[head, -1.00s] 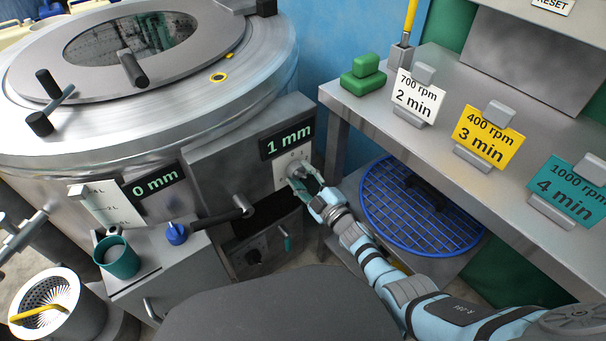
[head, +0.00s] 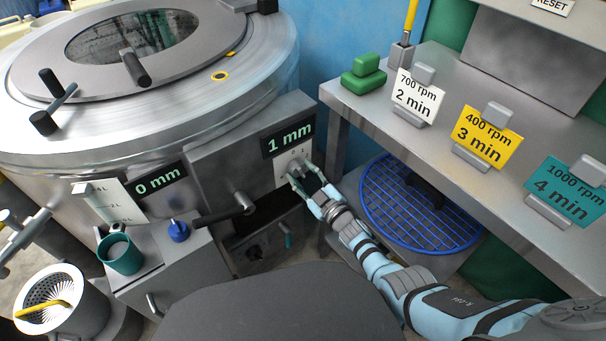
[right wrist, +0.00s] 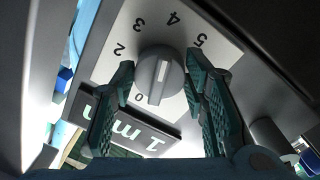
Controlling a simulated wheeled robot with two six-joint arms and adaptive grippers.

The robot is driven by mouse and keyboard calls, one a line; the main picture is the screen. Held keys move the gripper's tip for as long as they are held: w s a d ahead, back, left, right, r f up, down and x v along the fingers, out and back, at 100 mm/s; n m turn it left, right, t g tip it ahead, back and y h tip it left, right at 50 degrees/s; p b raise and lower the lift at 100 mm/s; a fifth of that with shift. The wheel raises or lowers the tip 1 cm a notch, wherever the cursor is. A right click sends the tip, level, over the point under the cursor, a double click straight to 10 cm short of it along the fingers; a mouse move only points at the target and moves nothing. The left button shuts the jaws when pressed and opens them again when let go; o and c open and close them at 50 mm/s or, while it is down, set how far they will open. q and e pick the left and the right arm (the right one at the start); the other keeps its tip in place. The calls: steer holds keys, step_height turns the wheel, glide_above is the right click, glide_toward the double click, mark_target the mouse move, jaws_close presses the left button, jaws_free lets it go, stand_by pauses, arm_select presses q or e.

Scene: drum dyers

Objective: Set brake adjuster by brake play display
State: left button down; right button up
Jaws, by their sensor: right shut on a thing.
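My right gripper (head: 304,176) is at the pale dial plate on the front of the machine. In the right wrist view its dark green fingers (right wrist: 162,82) stand on both sides of a round grey knob (right wrist: 160,76) and are shut on it. The dial plate (right wrist: 188,36) bears numbers around the knob, with 2, 3, 4 and 5 readable. Which end of the knob's ridge is the pointer I cannot tell. A display above the knob (head: 287,140) reads 1 mm. A second display (head: 158,178) to its left reads 0 mm. My left gripper is not in view.
A black-handled lever (head: 225,212) projects left of the dial. A teal cup (head: 121,256) and a blue knob (head: 179,231) sit on the low cabinet. The metal shelf (head: 420,135) on the right carries several time signs. A blue grid (head: 415,205) lies below it.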

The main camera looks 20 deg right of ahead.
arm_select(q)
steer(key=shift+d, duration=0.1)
arm_select(e)
steer(key=shift+f, duration=0.1)
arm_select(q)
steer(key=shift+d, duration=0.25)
arm_select(e)
steer(key=o, duration=1.1)
steer(key=shift+o, duration=0.2)
steer(key=shift+s, duration=0.15)
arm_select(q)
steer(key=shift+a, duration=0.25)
arm_select(e)
steer(key=v, duration=1.1)
steer(key=shift+s, duration=0.35)
steer(key=shift+d, duration=0.1)
